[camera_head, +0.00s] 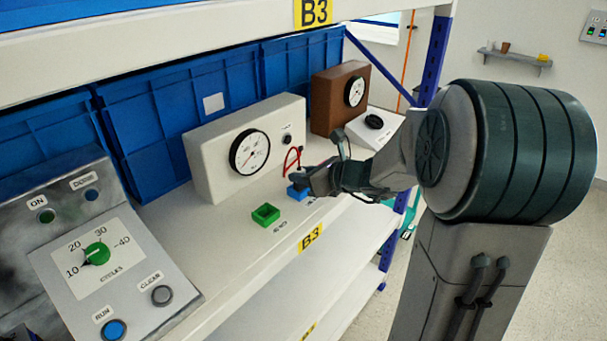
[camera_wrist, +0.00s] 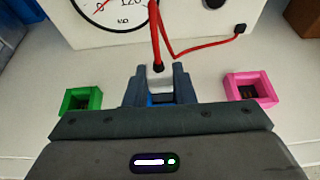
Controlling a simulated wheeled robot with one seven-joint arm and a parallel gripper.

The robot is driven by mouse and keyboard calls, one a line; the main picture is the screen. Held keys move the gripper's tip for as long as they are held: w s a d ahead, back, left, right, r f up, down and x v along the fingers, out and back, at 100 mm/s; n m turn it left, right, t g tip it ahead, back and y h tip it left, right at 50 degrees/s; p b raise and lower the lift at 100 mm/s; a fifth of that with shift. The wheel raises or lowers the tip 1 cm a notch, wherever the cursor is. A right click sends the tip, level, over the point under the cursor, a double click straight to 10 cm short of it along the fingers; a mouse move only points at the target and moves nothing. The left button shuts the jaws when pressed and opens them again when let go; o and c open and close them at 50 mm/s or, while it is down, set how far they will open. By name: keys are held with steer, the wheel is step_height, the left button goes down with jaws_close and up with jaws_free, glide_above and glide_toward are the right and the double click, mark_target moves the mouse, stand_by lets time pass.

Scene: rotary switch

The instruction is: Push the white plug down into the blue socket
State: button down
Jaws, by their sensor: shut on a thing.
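The white plug (camera_wrist: 160,79), with a red cable running up from it, is between the fingers of my gripper (camera_wrist: 160,92) in the wrist view. My gripper is shut on the plug. The blue socket (camera_wrist: 161,100) shows directly below the plug, largely hidden by the fingers. In the head view my gripper (camera_head: 308,183) is over the blue socket (camera_head: 297,193), whose front side shows on the shelf. The plug is hidden there. I cannot tell how deep the plug sits in the socket.
A green socket (camera_wrist: 82,101) stands left and a pink socket (camera_wrist: 250,88) right of the blue one. A white gauge box (camera_head: 246,145) stands behind, with the red cable (camera_wrist: 195,47) attached. A control panel (camera_head: 95,262) is at the left and blue bins (camera_head: 155,115) at the back.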

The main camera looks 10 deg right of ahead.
steer(key=shift+f+b, duration=0.8)
steer(key=shift+f, duration=0.1)
steer(key=c, duration=1.1)
jaws_free()
steer(key=shift+c, duration=0.2)
steer(key=shift+s+r, duration=0.1)
steer(key=v, duration=1.3)
steer(key=shift+s+d, duration=0.2)
steer(key=shift+s, duration=0.05)
